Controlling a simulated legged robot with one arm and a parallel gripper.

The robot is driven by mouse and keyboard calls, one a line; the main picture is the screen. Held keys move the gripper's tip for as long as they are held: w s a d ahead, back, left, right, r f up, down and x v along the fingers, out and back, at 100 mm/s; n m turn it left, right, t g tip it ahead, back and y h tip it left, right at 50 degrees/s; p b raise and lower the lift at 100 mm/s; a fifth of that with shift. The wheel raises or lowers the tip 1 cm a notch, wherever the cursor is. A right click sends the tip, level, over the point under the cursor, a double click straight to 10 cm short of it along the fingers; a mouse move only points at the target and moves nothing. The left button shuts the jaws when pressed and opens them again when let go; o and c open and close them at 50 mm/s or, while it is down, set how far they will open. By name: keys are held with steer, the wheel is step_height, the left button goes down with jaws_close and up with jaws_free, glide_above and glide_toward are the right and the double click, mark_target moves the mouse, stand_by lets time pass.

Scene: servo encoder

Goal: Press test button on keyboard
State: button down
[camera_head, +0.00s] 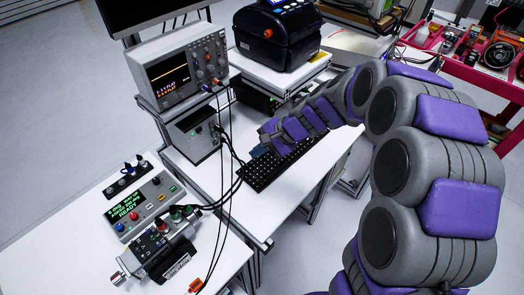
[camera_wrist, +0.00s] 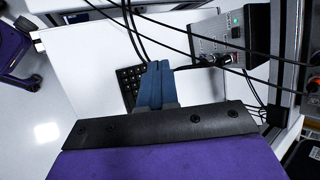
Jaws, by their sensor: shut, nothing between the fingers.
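The black keyboard (camera_head: 262,172) lies on the white table in the head view, with its long side running from lower left to upper right. Part of it also shows in the wrist view (camera_wrist: 128,77), beside the fingers. No single key can be read as the test button. My gripper (camera_head: 257,151) is at the far left edge of the keyboard, its blue fingers closed together and empty. In the wrist view the gripper (camera_wrist: 159,66) points at the keyboard and hides part of it. I cannot tell whether the fingertips touch a key.
Dark cables (camera_head: 225,175) hang left of the keyboard. A test unit with a green display (camera_head: 128,207) sits on the nearer table. A black printer (camera_head: 278,35) stands at the back.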

steer(key=w+f+m+t+p, duration=0.3)
steer(key=w+f+m, duration=0.4)
steer(key=w, duration=0.9)
step_height(320, 180, down, 2)
steer(key=shift+w+d+f+p, duration=0.15)
steer(key=shift+d+p, duration=0.1)
steer(key=shift+p, duration=0.55)
step_height(320, 180, down, 9)
steer(key=b, duration=0.6)
steer(key=shift+r, duration=0.2)
stand_by(0.5)
steer(key=shift+f+b, duration=0.35)
